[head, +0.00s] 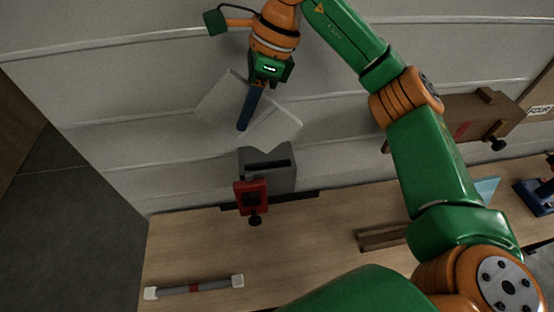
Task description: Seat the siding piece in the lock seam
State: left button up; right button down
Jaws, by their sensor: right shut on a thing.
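The siding piece (276,124) is a pale, angular sheet with a notched lower edge. It is tilted in front of the grey ribbed wall (120,95). My right gripper (243,127), with dark blue fingers, is shut on it and covers its middle. Several raised horizontal seams (150,122) run along the wall; which one is the lock seam I cannot tell. Whether the sheet touches the wall is unclear. My left gripper is not in view.
A red clamp (250,197) sits at the block's front. A grey bar with white ends (194,288) lies at the wooden bench's (300,225) front left. A brown clamp-like tool (462,118) is at the wall on the right. Bare bench lies between bar and block.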

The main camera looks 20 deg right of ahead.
aim_at(254, 138)
jog(key=shift+f+p, duration=0.9)
jog(key=shift+f, duration=4.15)
jog(key=c, duration=0.8)
grip_release()
jog(key=shift+r+p, duration=0.25)
jog(key=shift+p, duration=0.15)
jog(key=b+v, duration=0.2)
jog(key=b, duration=0.1)
jog(key=shift+d+r, duration=0.2)
jog(key=shift+r, duration=0.15)
jog(key=v, duration=0.3)
jog(key=shift+a+r+b, duration=0.15)
jog(key=shift+a+b, duration=0.1)
jog(key=shift+b, duration=0.1)
jog(key=shift+s+d+r, duration=0.1)
jog(key=shift+r, duration=0.3)
